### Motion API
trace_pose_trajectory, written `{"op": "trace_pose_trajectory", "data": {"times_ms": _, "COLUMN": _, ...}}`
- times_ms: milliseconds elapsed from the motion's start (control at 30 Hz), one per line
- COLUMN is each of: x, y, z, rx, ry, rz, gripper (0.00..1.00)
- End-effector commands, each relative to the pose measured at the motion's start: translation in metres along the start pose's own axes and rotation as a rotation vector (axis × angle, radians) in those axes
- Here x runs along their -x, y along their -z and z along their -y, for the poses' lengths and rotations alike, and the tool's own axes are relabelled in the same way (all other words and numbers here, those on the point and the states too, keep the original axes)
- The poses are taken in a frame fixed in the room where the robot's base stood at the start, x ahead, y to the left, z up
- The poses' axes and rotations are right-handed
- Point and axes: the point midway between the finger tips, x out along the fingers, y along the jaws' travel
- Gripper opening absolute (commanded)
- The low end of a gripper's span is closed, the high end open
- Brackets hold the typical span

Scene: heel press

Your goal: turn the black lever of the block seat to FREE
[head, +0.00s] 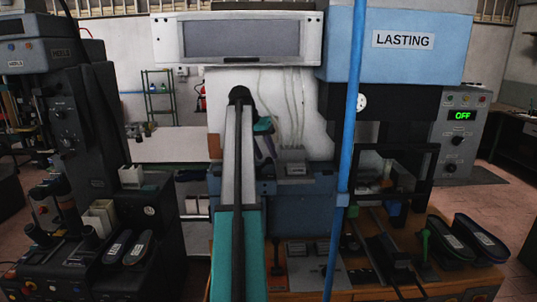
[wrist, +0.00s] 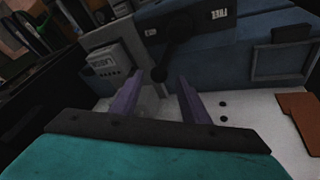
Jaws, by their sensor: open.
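The black lever (wrist: 172,56) shows in the wrist view on a dark blue block face. Its arm slants from a pivot near the top down to a rounded end. A white FREE label (wrist: 218,14) sits right of the pivot in that view. My gripper (wrist: 160,78) is open, with its two purple fingers apart. The lever's end appears between the fingertips in the picture; I cannot tell whether they touch it. In the head view my gripper (head: 268,152) hangs in front of the pale panel, above the blue block (head: 300,192). My arm hides much there, and the lever is not clear.
A grey block with small openings (wrist: 104,60) stands left of the fingers in the wrist view. A brown piece (wrist: 302,118) lies at right on the pale surface. In the head view a blue upright pole (head: 350,110) stands right of my arm. Shoes (head: 470,238) lie at lower right.

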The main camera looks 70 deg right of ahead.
Motion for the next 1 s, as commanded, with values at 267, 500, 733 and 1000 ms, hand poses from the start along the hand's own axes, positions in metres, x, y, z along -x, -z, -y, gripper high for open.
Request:
{"op": "trace_pose_trajectory", "data": {"times_ms": 267, "x": -0.019, "y": 0.0, "z": -0.001, "rx": -0.001, "ry": 0.0, "rz": 0.0, "gripper": 0.42}}
{"op": "trace_pose_trajectory", "data": {"times_ms": 500, "x": -0.021, "y": 0.001, "z": -0.001, "rx": -0.001, "ry": 0.0, "rz": -0.001, "gripper": 0.42}}
{"op": "trace_pose_trajectory", "data": {"times_ms": 733, "x": -0.021, "y": 0.001, "z": -0.001, "rx": -0.002, "ry": -0.001, "rz": 0.0, "gripper": 0.2}}
{"op": "trace_pose_trajectory", "data": {"times_ms": 1000, "x": -0.024, "y": 0.007, "z": -0.003, "rx": -0.004, "ry": -0.002, "rz": 0.001, "gripper": 0.0}}
